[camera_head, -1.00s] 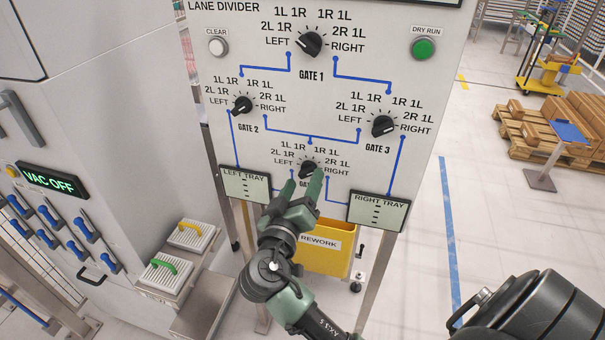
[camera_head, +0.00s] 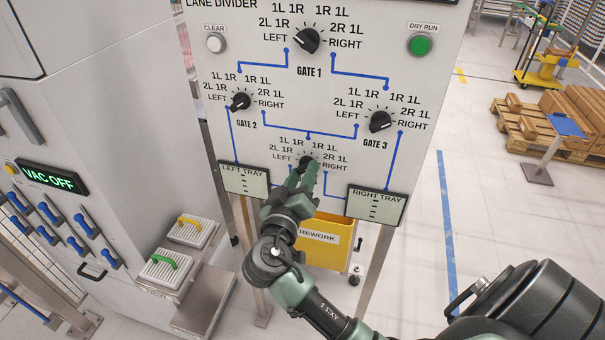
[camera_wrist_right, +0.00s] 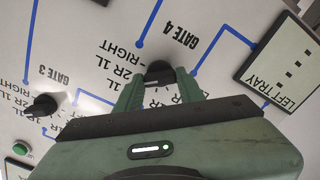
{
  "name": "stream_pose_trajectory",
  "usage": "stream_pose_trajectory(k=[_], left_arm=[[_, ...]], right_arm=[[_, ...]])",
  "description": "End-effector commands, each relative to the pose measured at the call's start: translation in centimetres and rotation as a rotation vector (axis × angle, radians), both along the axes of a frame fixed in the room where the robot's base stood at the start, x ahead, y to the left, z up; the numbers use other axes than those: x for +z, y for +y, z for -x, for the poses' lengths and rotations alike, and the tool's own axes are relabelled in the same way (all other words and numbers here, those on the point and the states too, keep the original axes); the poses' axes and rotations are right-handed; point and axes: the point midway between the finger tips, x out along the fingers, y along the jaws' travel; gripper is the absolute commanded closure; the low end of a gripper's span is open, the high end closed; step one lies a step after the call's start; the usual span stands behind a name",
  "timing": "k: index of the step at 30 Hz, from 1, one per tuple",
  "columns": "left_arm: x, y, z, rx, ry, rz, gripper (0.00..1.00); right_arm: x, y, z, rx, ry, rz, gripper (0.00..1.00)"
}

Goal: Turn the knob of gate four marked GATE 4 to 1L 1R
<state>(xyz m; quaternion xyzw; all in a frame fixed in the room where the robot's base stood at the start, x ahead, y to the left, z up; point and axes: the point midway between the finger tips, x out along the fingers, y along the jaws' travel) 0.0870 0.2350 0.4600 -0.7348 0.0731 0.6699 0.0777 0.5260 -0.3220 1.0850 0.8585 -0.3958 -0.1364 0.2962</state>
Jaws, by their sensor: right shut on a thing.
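The black knob of gate four (camera_head: 306,162) is the lowest knob on the white LANE DIVIDER panel (camera_head: 225,70). My right gripper (camera_head: 303,176) reaches it from below, with its green fingers closed on the knob. In the right wrist view the knob (camera_wrist_right: 159,72) sits between the two fingertips, and the GATE 4 label (camera_wrist_right: 180,35) is readable beside it. The knob's pointer is mostly hidden, so I cannot tell its setting. In the head view the gripper covers the GATE 4 label. My left gripper is out of view.
The gate 2 knob (camera_head: 240,101) and gate 3 knob (camera_head: 381,121) sit above to either side. The left tray display (camera_head: 244,181) and right tray display (camera_head: 375,205) flank the gripper. A yellow REWORK bin (camera_head: 325,252) stands below the panel.

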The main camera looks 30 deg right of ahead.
Motion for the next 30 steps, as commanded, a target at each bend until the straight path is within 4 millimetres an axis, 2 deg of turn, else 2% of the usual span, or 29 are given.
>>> stream_pose_trajectory(k=[8,30], left_arm=[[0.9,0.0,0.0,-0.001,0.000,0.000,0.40],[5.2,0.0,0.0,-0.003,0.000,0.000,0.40]], right_arm=[[0.0,0.0,0.0,0.000,0.129,0.106,1.00],[0.2,0.0,0.0,0.001,0.655,0.555,1.00]])
